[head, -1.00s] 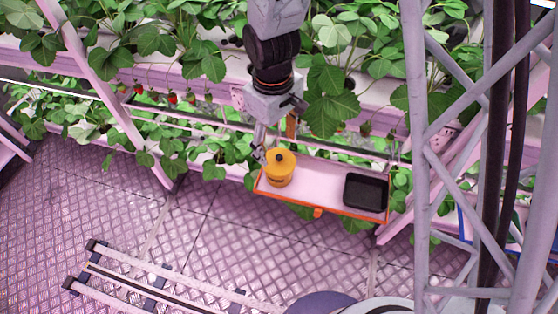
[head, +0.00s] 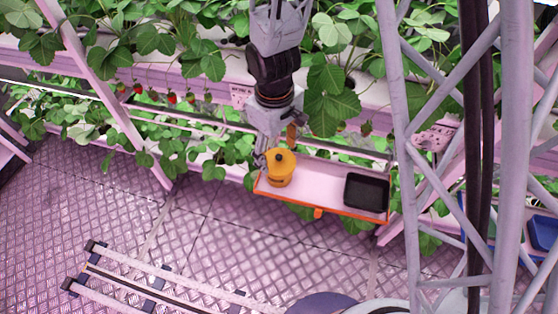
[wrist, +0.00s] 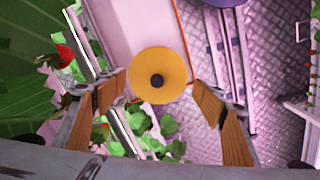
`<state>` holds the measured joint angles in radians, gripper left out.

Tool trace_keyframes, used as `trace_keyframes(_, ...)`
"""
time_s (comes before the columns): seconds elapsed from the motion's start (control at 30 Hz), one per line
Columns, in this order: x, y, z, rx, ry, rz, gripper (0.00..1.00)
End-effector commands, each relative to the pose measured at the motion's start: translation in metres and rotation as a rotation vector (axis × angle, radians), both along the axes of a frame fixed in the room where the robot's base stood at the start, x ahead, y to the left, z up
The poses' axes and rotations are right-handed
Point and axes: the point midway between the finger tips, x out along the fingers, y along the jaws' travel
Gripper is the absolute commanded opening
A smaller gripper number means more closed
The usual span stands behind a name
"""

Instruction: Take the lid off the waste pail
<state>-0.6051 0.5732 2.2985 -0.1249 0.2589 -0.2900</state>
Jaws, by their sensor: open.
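The waste pail (head: 279,178) is a small orange-yellow tub standing at the left end of a shallow tray (head: 318,187). Its round lid (head: 281,160) with a dark knob sits on top of it. In the wrist view the lid (wrist: 172,62) shows from above, its dark knob (wrist: 157,81) near the picture's middle. My gripper (head: 276,146) is over the back of the pail, close to the lid. In the wrist view my gripper (wrist: 160,97) is open, with one wooden-looking finger to each side of the lid and nothing between them. I cannot tell whether a finger touches the pail.
A black open box (head: 367,192) stands at the tray's right end. Strawberry plants with several red berries (head: 171,97) hang from the rack behind. A lattice mast (head: 400,140) stands at the right. The patterned floor (head: 100,200) in front is clear apart from rails (head: 150,290).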

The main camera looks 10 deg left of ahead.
Motion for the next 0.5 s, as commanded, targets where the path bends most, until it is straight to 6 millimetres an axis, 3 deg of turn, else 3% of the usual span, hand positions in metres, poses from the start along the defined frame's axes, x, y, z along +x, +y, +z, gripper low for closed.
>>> trace_keyframes(0.2, 0.000, 0.000, -0.016, 0.001, 0.001, -0.002, 0.63)
trace_keyframes(0.5, 0.000, 0.000, -0.019, 0.001, -0.001, -0.001, 0.63)
